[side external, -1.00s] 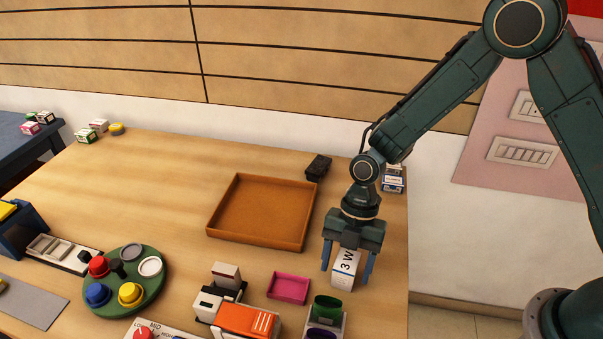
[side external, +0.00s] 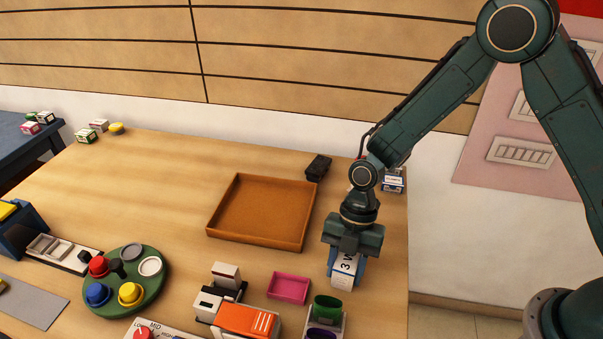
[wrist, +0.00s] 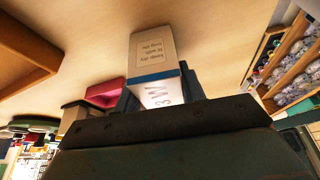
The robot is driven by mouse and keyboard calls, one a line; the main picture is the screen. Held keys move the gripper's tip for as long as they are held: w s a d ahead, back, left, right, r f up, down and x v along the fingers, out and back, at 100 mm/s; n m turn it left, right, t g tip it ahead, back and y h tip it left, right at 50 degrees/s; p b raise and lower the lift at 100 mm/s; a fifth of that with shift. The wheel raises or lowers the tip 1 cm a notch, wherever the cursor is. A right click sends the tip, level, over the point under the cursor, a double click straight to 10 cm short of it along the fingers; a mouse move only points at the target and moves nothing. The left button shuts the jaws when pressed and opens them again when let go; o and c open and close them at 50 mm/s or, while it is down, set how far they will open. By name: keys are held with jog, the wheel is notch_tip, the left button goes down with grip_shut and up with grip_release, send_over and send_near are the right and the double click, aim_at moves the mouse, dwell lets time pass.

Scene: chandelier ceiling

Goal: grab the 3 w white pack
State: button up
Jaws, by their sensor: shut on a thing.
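The 3 W white pack (side external: 345,269) is a white box with dark lettering on the table's right side. My gripper (side external: 346,268) is around it from above, with its blue fingers closed against its two sides. In the wrist view the pack (wrist: 154,60) shows a printed white face and a blue band, and my gripper (wrist: 158,90) holds it between the fingers. Whether the pack's bottom touches the table cannot be told.
An orange-brown tray (side external: 262,241) lies to the left of my gripper. A pink tray (side external: 288,288) and a holder with a green cup (side external: 327,308) stand close by at the front. A black block (side external: 318,167) and small boxes (side external: 393,181) are behind.

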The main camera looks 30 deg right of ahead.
aim_at(345, 262)
jog(key=shift+r, duration=0.1)
notch_tip(345, 262, up, 20)
dwell(0.9)
jog(key=shift+w, duration=0.15)
dwell(0.4)
